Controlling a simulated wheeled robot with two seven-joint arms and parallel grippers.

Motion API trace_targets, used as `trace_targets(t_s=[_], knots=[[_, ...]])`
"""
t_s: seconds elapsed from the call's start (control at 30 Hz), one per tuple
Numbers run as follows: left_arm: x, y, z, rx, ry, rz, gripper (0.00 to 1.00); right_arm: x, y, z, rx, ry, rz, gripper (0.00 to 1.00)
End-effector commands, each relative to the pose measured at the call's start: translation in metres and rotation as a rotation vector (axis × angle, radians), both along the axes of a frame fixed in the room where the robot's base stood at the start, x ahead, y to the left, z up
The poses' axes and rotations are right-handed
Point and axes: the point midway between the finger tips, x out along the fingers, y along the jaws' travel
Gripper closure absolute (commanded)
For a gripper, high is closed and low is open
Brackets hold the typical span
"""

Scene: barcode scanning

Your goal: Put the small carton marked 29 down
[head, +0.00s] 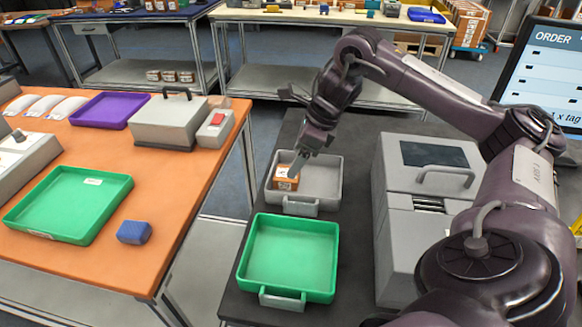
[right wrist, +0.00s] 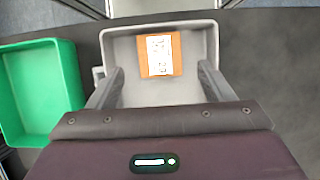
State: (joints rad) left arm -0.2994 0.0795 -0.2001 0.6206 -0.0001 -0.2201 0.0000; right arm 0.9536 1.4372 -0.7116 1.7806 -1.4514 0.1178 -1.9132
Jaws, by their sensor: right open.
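The small carton (head: 286,178) is orange-brown with a white label and sits inside the grey tray (head: 326,182), toward the tray's left side in the head view. In the right wrist view the carton (right wrist: 159,56) lies near the far wall of the grey tray (right wrist: 190,92), its label facing up; the print is too small to read surely. My right gripper (head: 297,168) is over the tray, by the carton. In the right wrist view its two fingers (right wrist: 160,85) are wide apart, with the carton beyond them and not gripped. My left gripper is not in view.
A green tray (head: 290,256) stands in front of the grey tray on the dark table. A grey machine (head: 428,190) stands to the right. The orange table (head: 180,190) at left holds a green tray (head: 68,204), a blue block (head: 134,232) and a purple tray (head: 110,109).

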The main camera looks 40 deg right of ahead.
Motion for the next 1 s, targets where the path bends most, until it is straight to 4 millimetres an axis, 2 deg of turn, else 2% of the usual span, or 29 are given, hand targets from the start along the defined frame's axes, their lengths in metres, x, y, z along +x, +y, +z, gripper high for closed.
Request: trace_targets(t_s=[0.03, 0.1, 0.3, 1.0], knots=[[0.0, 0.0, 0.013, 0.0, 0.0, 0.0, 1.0, -0.004, -0.004, 0.017, -0.003, 0.0, -0.002, 0.26], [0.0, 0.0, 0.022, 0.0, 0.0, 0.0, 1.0, -0.008, -0.008, 0.032, -0.003, 0.0, -0.002, 0.26], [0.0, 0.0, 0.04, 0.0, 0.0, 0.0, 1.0, -0.017, -0.014, 0.056, -0.003, 0.002, 0.0, 0.26], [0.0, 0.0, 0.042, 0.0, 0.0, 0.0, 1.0, -0.02, -0.016, 0.06, -0.001, 0.002, 0.0, 0.26]])
